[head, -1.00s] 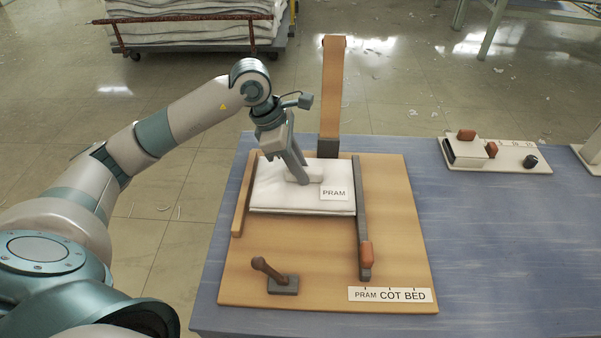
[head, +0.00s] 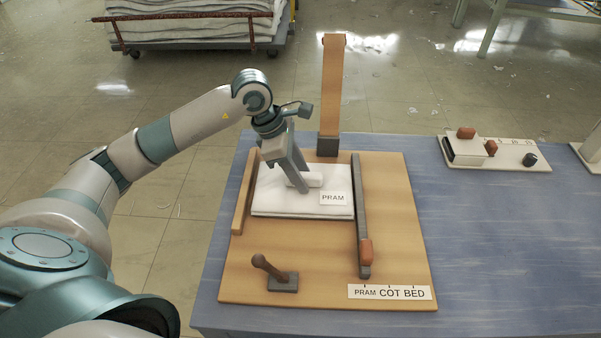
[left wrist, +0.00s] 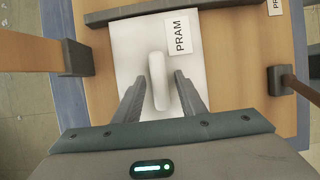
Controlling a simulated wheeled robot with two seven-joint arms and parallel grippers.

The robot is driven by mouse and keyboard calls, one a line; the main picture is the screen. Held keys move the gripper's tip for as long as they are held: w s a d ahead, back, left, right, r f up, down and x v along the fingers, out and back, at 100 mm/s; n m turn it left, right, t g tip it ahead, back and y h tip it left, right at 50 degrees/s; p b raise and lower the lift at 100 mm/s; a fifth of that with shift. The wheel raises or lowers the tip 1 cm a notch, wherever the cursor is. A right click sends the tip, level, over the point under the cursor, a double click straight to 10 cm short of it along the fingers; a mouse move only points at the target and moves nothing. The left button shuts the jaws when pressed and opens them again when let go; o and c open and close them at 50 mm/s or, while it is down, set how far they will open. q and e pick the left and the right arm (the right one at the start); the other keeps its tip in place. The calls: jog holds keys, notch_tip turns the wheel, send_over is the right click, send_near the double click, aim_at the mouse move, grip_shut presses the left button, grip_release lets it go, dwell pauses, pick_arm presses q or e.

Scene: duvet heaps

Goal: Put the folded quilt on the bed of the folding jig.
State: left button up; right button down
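The folded quilt (head: 275,205) is a flat white pad with a PRAM label (head: 333,198) and a raised white roll (head: 314,180) on top. It lies on the wooden bed of the folding jig (head: 325,260), between the wooden left rail (head: 243,195) and the dark right rail (head: 363,215). My left gripper (head: 303,188) is low over the quilt. In the left wrist view its fingers (left wrist: 160,82) stand apart on either side of the roll (left wrist: 158,95), with narrow gaps showing. The quilt's far edge is partly hidden by my gripper. My right gripper is out of view.
An upright wooden arm (head: 333,90) stands at the jig's far edge. A short handle (head: 272,270) stands at its near left, and an orange knob (head: 365,252) tops the right rail. A small device (head: 495,155) sits farther right. The blue table between is clear.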

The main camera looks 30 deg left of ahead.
pick_arm(q)
jog(key=shift+r, duration=0.1)
